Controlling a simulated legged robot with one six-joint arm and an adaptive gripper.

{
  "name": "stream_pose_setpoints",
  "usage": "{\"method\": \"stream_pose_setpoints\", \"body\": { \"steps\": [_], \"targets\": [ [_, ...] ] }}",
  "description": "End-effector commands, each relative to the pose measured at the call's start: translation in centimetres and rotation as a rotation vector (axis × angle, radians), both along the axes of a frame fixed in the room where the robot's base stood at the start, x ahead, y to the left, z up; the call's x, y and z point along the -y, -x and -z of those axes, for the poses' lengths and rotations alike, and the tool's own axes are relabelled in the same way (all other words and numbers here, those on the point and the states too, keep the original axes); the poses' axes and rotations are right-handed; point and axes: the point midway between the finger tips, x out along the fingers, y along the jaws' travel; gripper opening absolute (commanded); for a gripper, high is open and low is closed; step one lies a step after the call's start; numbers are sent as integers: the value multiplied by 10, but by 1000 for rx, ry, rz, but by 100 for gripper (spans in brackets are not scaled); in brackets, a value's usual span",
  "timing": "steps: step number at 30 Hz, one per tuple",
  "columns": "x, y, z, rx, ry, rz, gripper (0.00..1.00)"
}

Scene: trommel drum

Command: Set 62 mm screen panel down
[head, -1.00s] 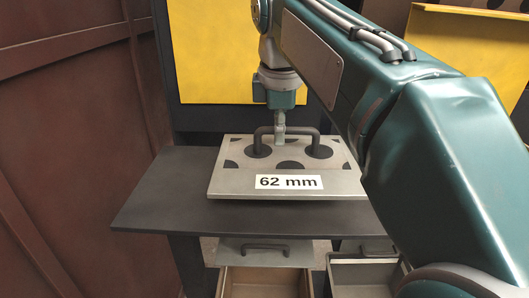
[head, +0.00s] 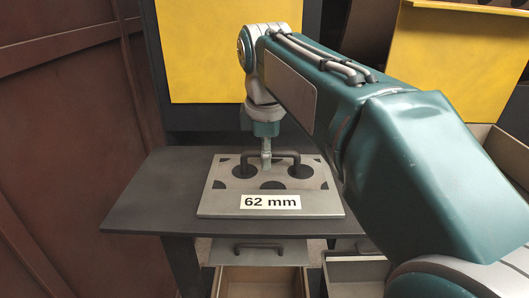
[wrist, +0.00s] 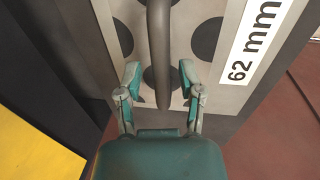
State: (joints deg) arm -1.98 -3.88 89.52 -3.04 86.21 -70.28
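The 62 mm screen panel (head: 215,203) is a flat grey plate with dark round holes, a white "62 mm" label and a dark bar handle. It lies flat on the dark table (head: 150,200). My gripper (head: 266,163) is at the handle, pointing down. In the wrist view, the fingers of my gripper (wrist: 160,70) are spread on both sides of the handle (wrist: 160,50), with visible gaps to it. The panel's label also shows in the wrist view (wrist: 250,40).
A yellow panel (head: 215,50) stands behind the table, and another yellow surface (head: 455,45) is at the right back. A red-brown wall (head: 60,130) is at the left. Open bins (head: 260,285) sit below the front edge. The table's left part is clear.

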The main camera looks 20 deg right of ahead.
Motion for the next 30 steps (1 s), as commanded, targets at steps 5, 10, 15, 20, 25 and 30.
{"method": "stream_pose_setpoints", "body": {
  "steps": [5, 10, 15, 20, 25, 30],
  "targets": [
    [-2, 0, 0, 0, 1, -1, 52],
    [-2, 0, -3, 1, 1, -1, 52],
    [-3, 3, -27, 4, 0, -1, 52],
    [-4, 8, -59, 5, 1, -1, 52],
    [-6, 12, -88, 3, 1, -1, 52],
    [-7, 15, -109, 1, 1, -1, 52]
  ]
}}
